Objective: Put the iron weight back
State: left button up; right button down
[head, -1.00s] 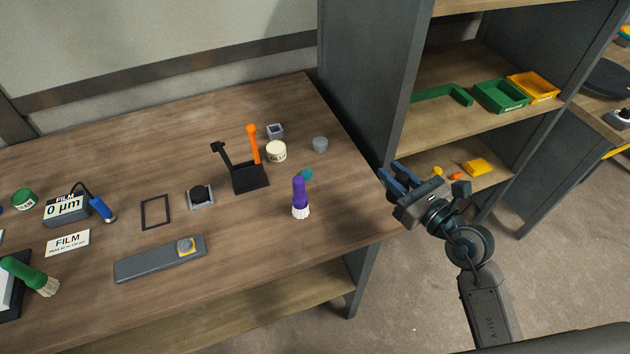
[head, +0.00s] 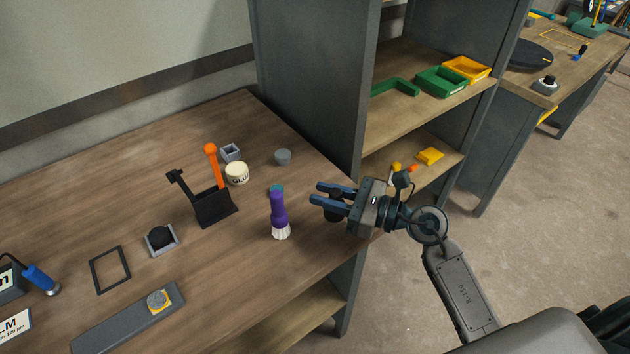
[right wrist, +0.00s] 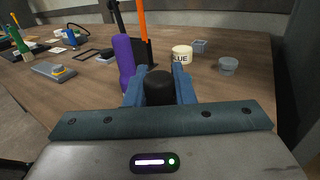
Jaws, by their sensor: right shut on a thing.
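My right gripper (head: 318,194) is above the right end of the wooden table, its fingers pointing left. It is shut on a dark, rounded piece that looks like the iron weight (head: 334,212); in the right wrist view this black cylinder (right wrist: 159,88) stands between the blue fingers. The fingers and gripper body hide part of it. A purple-handled brush (head: 278,208) stands just left of the fingertips, apart from them. My left gripper is not in view.
On the table are a black stand (head: 213,205) with an orange-topped rod, a glue tub (head: 237,173), a small grey cup (head: 283,157), a square holder with a dark round piece (head: 161,240), a black frame (head: 110,269) and a grey bar (head: 130,318). Shelves (head: 420,115) rise at right.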

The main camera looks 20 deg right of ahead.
jog(key=w, duration=0.5)
jog(key=w+p, duration=0.1)
jog(key=w, duration=0.1)
jog(key=shift+w+a+f, duration=0.1)
jog(key=shift+w+f, duration=0.05)
jog(key=shift+f, duration=0.15)
jog(key=f, duration=0.2)
jog(key=shift+w+f+p, duration=0.35)
jog(key=shift+f+p, duration=0.05)
jog(key=shift+f, duration=0.4)
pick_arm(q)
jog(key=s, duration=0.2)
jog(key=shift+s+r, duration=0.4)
pick_arm(e)
jog(key=shift+f, duration=0.15)
jog(key=c, duration=1.2)
grip_release()
jog(key=shift+c, duration=0.2)
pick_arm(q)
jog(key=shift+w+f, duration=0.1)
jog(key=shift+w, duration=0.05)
